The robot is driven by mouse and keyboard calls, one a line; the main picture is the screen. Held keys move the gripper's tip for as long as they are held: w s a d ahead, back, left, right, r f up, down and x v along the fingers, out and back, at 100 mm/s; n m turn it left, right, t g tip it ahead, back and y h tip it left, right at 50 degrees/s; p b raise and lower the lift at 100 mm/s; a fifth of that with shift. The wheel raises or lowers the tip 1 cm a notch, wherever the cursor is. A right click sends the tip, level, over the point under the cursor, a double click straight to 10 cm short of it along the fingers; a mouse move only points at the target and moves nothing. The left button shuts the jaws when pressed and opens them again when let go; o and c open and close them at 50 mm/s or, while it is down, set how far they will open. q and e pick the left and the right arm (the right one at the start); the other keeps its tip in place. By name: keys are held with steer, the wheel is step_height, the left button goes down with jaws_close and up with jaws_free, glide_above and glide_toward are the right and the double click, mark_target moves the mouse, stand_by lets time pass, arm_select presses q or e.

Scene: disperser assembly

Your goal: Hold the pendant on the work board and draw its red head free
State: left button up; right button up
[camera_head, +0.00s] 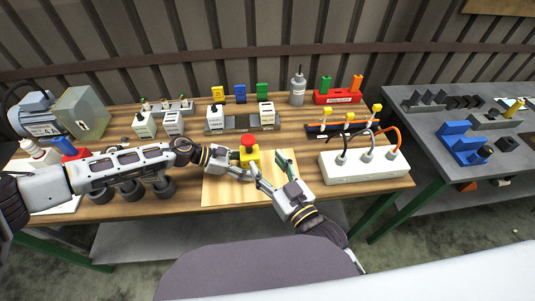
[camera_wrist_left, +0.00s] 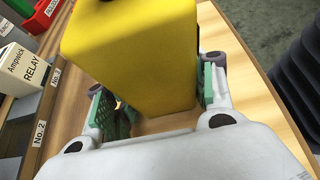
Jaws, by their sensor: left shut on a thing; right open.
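The pendant (camera_head: 250,157) is a yellow box with a red head (camera_head: 248,141) on top, standing upright at the back of the pale work board (camera_head: 230,194). My left gripper (camera_head: 240,169) comes in from the left and is shut on the yellow body. The left wrist view shows the yellow body (camera_wrist_left: 135,55) between the green finger pads; the red head is out of that view. My right gripper (camera_head: 272,171) is open and empty just right and in front of the pendant, with its fingers spread. Its near finger partly overlaps the pendant's lower edge in the picture.
A white socket block (camera_head: 365,166) with plugs and cables stands right of the board. Relay blocks on a rail (camera_head: 240,123) are behind the pendant. A red holder (camera_head: 338,97) and a bottle (camera_head: 298,88) stand farther back. The board's front is clear.

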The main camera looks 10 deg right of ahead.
arm_select(q)
steer(key=o, duration=1.1)
steer(key=shift+s+f, duration=0.1)
steer(key=shift+f, duration=0.05)
steer(key=o, duration=0.4)
steer(key=shift+c, duration=0.2)
steer(key=shift+r, duration=0.2)
steer(key=shift+v, duration=5.95)
steer(key=shift+f, duration=0.1)
steer(key=shift+f, duration=0.1)
